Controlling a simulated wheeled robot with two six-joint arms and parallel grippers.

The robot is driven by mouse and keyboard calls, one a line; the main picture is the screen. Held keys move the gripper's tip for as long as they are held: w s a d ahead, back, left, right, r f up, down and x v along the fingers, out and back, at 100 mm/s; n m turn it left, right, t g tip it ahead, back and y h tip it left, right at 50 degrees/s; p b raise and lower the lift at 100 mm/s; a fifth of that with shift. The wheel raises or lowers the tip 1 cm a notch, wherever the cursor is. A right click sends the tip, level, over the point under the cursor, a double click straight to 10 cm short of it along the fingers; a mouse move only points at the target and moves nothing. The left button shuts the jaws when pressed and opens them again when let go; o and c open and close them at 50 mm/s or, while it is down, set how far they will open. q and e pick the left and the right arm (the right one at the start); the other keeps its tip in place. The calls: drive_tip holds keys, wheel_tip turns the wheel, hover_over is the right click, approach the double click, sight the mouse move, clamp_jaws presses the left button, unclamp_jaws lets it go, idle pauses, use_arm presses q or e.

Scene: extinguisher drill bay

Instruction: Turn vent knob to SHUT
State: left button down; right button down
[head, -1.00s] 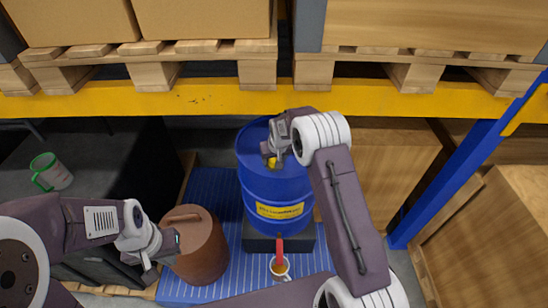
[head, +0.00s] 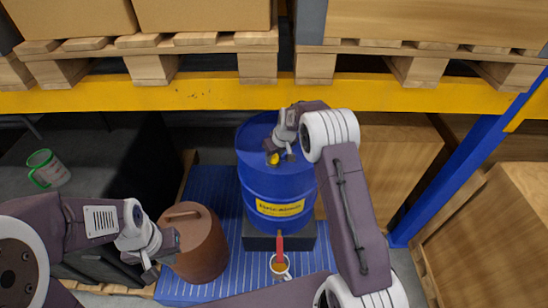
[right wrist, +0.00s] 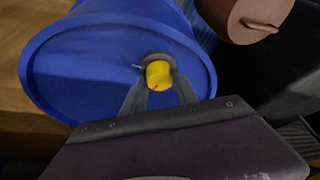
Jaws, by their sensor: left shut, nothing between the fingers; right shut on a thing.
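The vent knob is a small yellow knob (head: 273,159) on the top of a blue drum (head: 277,190). In the right wrist view the knob (right wrist: 158,75) has a small red mark, and a small pale mark lies on the drum top to its left. My right gripper (head: 279,156) is at the drum top, shut on the knob, with one finger on each side of it. It also shows in the right wrist view (right wrist: 160,84). My left gripper (head: 163,258) is shut and empty, beside a brown lidded container (head: 203,250). I cannot read a SHUT label.
The drum stands on a dark block (head: 303,237) on a blue slatted platform (head: 215,187). A white cup (head: 280,273) with a red upright part above it is in front. A yellow shelf beam (head: 200,98) crosses behind.

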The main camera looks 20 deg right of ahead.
drive_tip(key=shift+d+f+n+y+b, duration=0.15)
drive_tip(key=shift+n+y+b, duration=0.25)
drive_tip(key=shift+n+b, duration=0.7)
drive_tip(key=shift+n+g+y+b, duration=0.35)
drive_tip(key=shift+n+b, duration=0.3)
drive_tip(key=shift+n, duration=0.45)
drive_tip(key=c, duration=1)
unclamp_jaws()
drive_tip(key=shift+r, duration=0.2)
drive_tip(key=shift+o, duration=0.2)
drive_tip(key=b+v, duration=0.1)
drive_tip(key=v, duration=0.8)
drive_tip(key=shift+b, duration=0.35)
